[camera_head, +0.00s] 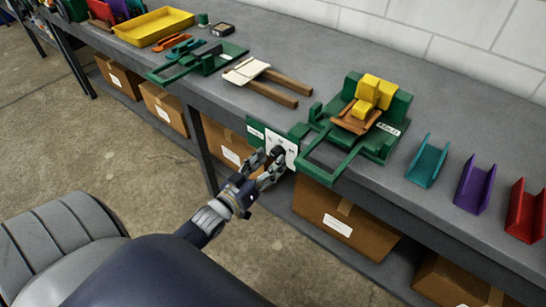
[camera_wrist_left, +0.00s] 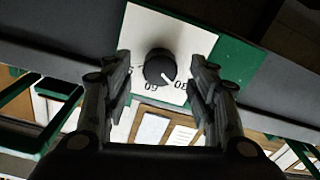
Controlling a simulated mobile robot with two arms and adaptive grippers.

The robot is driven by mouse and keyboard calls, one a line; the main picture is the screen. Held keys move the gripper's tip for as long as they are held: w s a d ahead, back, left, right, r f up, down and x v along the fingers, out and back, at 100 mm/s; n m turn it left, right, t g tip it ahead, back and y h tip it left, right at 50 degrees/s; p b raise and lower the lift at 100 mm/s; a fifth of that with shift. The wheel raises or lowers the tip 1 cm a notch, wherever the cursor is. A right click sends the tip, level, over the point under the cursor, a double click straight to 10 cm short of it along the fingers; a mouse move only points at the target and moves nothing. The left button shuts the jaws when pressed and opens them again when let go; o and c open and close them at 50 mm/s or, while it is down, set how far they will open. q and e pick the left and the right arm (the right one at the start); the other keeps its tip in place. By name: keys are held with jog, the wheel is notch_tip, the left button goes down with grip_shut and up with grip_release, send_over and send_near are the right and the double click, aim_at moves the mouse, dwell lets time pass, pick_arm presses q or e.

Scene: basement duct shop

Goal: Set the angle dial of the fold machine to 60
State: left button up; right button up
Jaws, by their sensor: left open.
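The green fold machine (camera_head: 378,148) stands at the bench edge, with a FOLD label and yellow blocks on top. Its white dial plate (camera_head: 289,150) faces the front. In the left wrist view, the black round knob (camera_wrist_left: 160,66) sits on this plate (camera_wrist_left: 143,25). Its white pointer mark aims to the lower right, toward the figure at the right, which looks like an upside-down 30. Another upside-down figure below the knob looks like 60. My left gripper (camera_head: 270,163) is open, its fingers on either side of the knob, apart from it. My right gripper is not in view.
Cardboard boxes (camera_head: 345,222) sit on the shelf under the grey bench (camera_head: 330,80). Teal, purple and red channels (camera_head: 474,184) stand to the right. A yellow tray (camera_head: 153,27) and another green frame (camera_head: 198,64) are to the left. The floor in front is clear.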

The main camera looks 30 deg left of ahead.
pick_arm(q)
jog(key=shift+w+d, duration=0.1)
jog(key=shift+w, duration=1)
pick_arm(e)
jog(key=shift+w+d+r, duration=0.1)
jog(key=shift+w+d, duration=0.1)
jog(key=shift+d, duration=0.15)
pick_arm(q)
jog(key=shift+c, duration=0.6)
jog(key=c, duration=1)
jog(key=shift+o, duration=0.2)
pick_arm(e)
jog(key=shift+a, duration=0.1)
